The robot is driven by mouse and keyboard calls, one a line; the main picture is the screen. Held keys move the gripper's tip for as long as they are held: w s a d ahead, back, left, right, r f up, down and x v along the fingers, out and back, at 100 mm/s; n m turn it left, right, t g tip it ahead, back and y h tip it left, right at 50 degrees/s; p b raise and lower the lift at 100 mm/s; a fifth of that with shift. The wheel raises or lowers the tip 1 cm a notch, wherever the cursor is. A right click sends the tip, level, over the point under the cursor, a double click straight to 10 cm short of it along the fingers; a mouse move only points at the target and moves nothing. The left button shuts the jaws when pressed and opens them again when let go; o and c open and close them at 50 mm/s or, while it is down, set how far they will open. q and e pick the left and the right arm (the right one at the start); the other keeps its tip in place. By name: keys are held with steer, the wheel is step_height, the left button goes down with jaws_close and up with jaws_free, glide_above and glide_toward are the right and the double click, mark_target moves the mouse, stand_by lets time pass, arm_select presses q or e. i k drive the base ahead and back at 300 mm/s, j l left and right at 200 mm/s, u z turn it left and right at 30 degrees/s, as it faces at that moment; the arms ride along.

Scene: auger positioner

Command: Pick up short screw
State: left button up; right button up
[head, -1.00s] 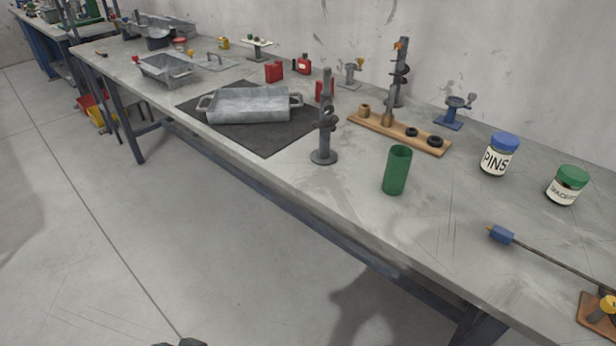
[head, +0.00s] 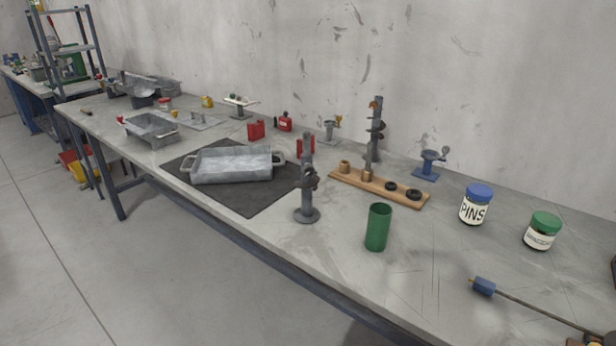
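A dark grey upright post with screw-like flights (head: 308,182) stands on a round base near the middle of the long table, just right of the black mat. A taller upright post with similar dark flights (head: 375,135) stands at the wooden board (head: 410,197) farther back. I cannot tell for certain which of these, if either, is the short screw. Neither of my grippers is in view.
The grey table (head: 335,275) also bears a metal tray (head: 232,165) on a black mat (head: 240,198), a green cup (head: 377,228), a PINS jar (head: 475,205), a green-lidded jar (head: 542,232) and a blue-ended rod (head: 484,286). Bare tabletop lies around the cup.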

mark_target(306, 214)
steer(key=i+j+z, duration=0.2)
steer(key=z, duration=0.3)
steer(key=i+j+z, duration=0.15)
steer(key=j+z, duration=0.35)
steer(key=i+j, duration=0.15)
steer(key=j, duration=0.4)
steer(key=i+j+z, duration=0.15)
steer(key=j, duration=0.9)
steer(key=k+l+z, duration=0.15)
steer(key=l, duration=0.15)
steer(key=k+l+z, duration=0.2)
steer(key=i+l+z, duration=0.15)
steer(key=l, duration=0.25)
steer(key=i+j, duration=0.1)
steer(key=i, duration=0.1)
